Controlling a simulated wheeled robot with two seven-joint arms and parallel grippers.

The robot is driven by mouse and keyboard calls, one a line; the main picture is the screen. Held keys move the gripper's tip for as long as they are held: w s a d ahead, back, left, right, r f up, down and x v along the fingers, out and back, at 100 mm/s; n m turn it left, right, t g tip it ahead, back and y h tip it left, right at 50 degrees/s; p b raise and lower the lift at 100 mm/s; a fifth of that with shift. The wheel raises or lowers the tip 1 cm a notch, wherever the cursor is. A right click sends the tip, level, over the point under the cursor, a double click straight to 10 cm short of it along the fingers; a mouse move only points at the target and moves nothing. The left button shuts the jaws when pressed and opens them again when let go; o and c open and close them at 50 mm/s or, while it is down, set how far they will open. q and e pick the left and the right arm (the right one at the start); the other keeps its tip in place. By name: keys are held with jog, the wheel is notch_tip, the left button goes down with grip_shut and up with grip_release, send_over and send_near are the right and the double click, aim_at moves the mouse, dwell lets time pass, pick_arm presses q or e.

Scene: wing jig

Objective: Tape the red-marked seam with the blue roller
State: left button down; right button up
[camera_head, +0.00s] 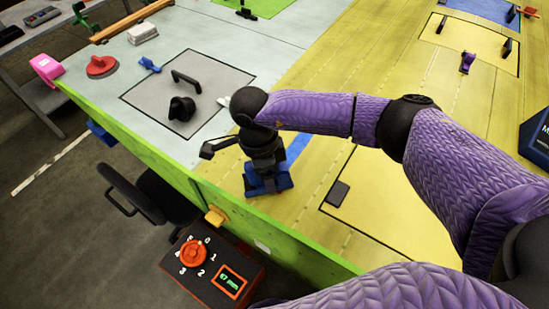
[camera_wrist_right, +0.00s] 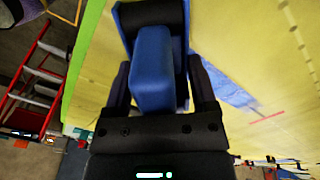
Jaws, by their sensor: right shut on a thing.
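The blue roller (camera_head: 268,182) stands on the yellow wing panel close to its green-edged side. My right gripper (camera_head: 264,160) is shut on it from above. In the right wrist view the roller (camera_wrist_right: 153,70) sits between the two dark fingers. A blue tape strip (camera_head: 298,147) runs along the panel behind the gripper; it also shows in the right wrist view (camera_wrist_right: 222,82). A short red mark (camera_wrist_right: 268,117) lies on the yellow surface near the strip's end. The gripper and roller hide part of the seam. My left gripper is not in view.
A green rail (camera_head: 150,147) edges the panel. A black box with a red dial (camera_head: 193,253) stands in front. Black handles (camera_head: 182,108) sit on a grey plate at left.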

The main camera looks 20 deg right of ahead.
aim_at(256, 202)
jog(key=shift+s+a, duration=0.8)
jog(key=shift+a, duration=0.2)
jog(key=shift+s+a, duration=0.8)
jog(key=shift+a, duration=0.2)
jog(key=shift+p, duration=0.35)
jog(key=shift+w+a+r+p, duration=0.15)
jog(key=shift+r+p, duration=0.4)
jog(key=shift+r, duration=0.45)
jog(key=shift+w+r+p, duration=0.15)
jog(key=shift+r+p, duration=0.45)
jog(key=shift+r, duration=0.35)
jog(key=shift+w+a+r+p, duration=0.15)
jog(key=shift+r+p, duration=0.4)
jog(key=shift+r, duration=0.45)
jog(key=r+p, duration=0.1)
jog(key=r, duration=0.2)
jog(key=shift+w+a+p, duration=0.1)
jog(key=shift+w+p, duration=0.1)
jog(key=shift+p, duration=0.15)
